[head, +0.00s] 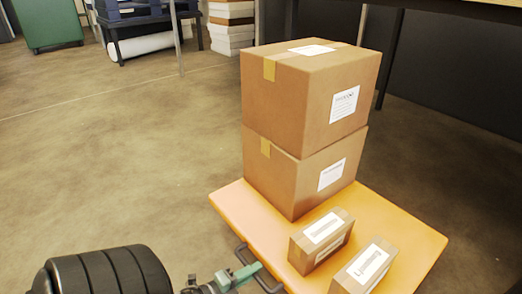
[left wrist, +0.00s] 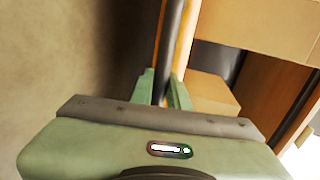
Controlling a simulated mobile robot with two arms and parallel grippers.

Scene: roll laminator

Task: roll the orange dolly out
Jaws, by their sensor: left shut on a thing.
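The orange dolly (head: 400,222) is a flat platform on the floor in the lower right of the head view. Its dark handle bar (head: 268,283) shows at the platform's near left edge. My left gripper (head: 246,273) is at that handle, with its green fingers shut on the bar. In the left wrist view the dark bar (left wrist: 170,45) runs between the fingers (left wrist: 165,90), with the orange edge beside it. On the dolly stand two large stacked cartons, the upper one (head: 305,90) and the lower one (head: 290,180), plus two small boxes (head: 322,238). My right gripper is out of view.
A desk (head: 470,10) with dark legs and a dark panel stands behind the cartons at right. A green bin (head: 48,22), a low rack with a white roll (head: 140,46) and stacked packs (head: 232,25) are at the back. The floor left of the dolly is clear.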

